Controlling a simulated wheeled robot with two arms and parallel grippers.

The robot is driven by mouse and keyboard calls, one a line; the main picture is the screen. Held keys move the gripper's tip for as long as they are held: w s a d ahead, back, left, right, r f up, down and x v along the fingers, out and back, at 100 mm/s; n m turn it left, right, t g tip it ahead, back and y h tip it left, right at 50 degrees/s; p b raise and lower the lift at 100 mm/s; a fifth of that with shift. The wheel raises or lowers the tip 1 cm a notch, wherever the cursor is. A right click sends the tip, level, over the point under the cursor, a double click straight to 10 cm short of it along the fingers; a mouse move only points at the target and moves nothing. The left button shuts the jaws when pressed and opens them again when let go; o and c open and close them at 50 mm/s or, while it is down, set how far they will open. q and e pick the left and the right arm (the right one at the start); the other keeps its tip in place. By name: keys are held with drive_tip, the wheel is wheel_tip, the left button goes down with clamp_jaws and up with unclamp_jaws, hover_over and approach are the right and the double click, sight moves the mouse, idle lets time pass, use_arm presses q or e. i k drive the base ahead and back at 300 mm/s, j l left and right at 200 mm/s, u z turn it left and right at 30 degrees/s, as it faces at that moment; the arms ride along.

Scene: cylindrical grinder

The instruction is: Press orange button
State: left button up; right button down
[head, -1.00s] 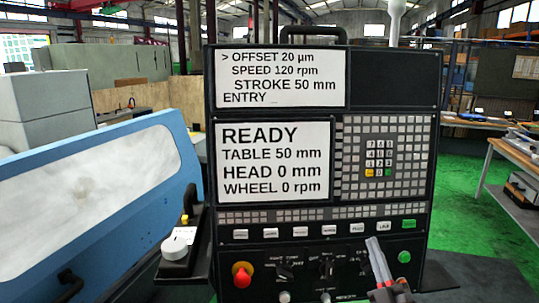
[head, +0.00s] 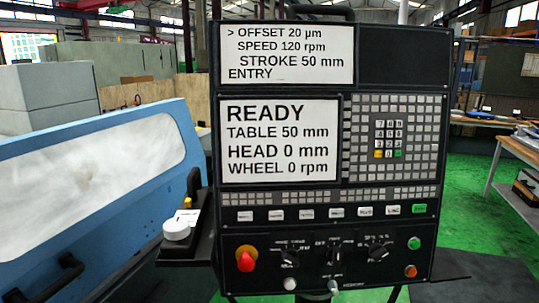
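The black control panel (head: 395,75) stands upright in the middle of the head view. A round orange button (head: 410,271) sits at its lower right, below a round green button (head: 414,243). A small orange-yellow key (head: 379,154) is on the keypad, beside a green key. Neither of my grippers is in view, and nothing covers the orange button.
A red mushroom knob (head: 245,259) and several dark rotary knobs share the lower panel. A white-topped dial (head: 177,229) is on a ledge at the left. The blue machine cover (head: 75,212) fills the left side. Green floor shows at right.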

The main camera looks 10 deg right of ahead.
sight(411, 272)
drive_tip(key=z, duration=1.35)
